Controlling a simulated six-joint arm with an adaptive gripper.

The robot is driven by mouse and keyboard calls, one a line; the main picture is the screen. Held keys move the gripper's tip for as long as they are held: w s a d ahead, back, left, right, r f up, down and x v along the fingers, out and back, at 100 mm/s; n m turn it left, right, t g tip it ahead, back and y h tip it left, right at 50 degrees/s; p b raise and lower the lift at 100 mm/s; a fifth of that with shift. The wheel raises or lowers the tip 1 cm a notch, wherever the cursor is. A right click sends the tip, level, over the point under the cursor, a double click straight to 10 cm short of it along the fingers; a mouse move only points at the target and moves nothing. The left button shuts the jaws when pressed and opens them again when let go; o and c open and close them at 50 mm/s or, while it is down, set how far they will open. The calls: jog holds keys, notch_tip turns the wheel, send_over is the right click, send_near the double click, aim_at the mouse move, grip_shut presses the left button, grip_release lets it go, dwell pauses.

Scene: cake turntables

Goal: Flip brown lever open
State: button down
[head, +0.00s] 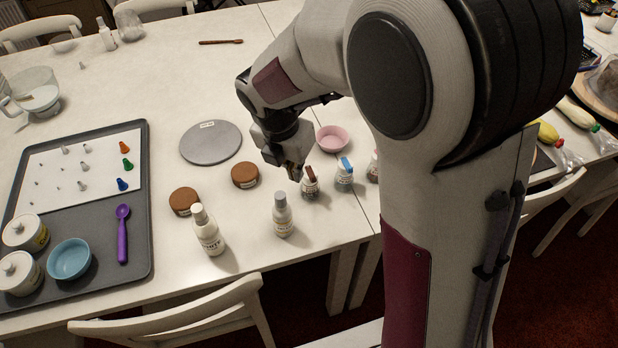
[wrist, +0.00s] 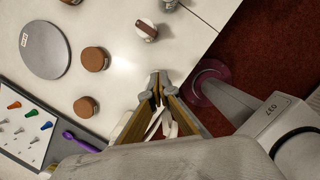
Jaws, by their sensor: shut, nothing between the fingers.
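The brown lever (head: 310,171) sits on top of a small labelled jar (head: 310,190) near the front edge of the table. In the wrist view the lever (wrist: 146,28) shows as a brown bar across the jar's white top; I cannot tell how far it is raised. My gripper (head: 296,172) is shut and empty, pointing down just left of the lever in the head view. In the wrist view the gripper fingertips (wrist: 156,76) are apart from the jar, which is above them in the picture. I see no clear contact.
A jar with a blue lever (head: 345,165) stands right of the brown one. Brown discs (head: 245,175), a grey round plate (head: 211,143) and a pink bowl (head: 332,139) are nearby.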

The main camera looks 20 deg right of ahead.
aim_at(311, 172)
jog(key=shift+f, duration=0.15)
dwell(0.3)
jog(key=w+d+f, duration=0.2)
jog(key=f, duration=0.2)
jog(key=w+d+f, duration=0.2)
jog(key=f, duration=0.3)
jog(key=shift+w+d+f, duration=0.25)
jog(key=shift+d, duration=0.05)
dwell(0.3)
jog(key=shift+s+d+n, duration=0.1)
jog(key=shift+d+n, duration=0.5)
jog(key=shift+n, duration=0.4)
dwell(0.9)
jog(key=w+d+n, duration=0.1)
jog(key=w+d, duration=0.1)
jog(key=d, duration=0.4)
jog(key=shift+w+y, duration=0.3)
jog(key=shift+w, duration=0.1)
dwell(0.5)
jog(key=shift+w+a, duration=0.1)
jog(key=shift+a, duration=0.15)
dwell(1.2)
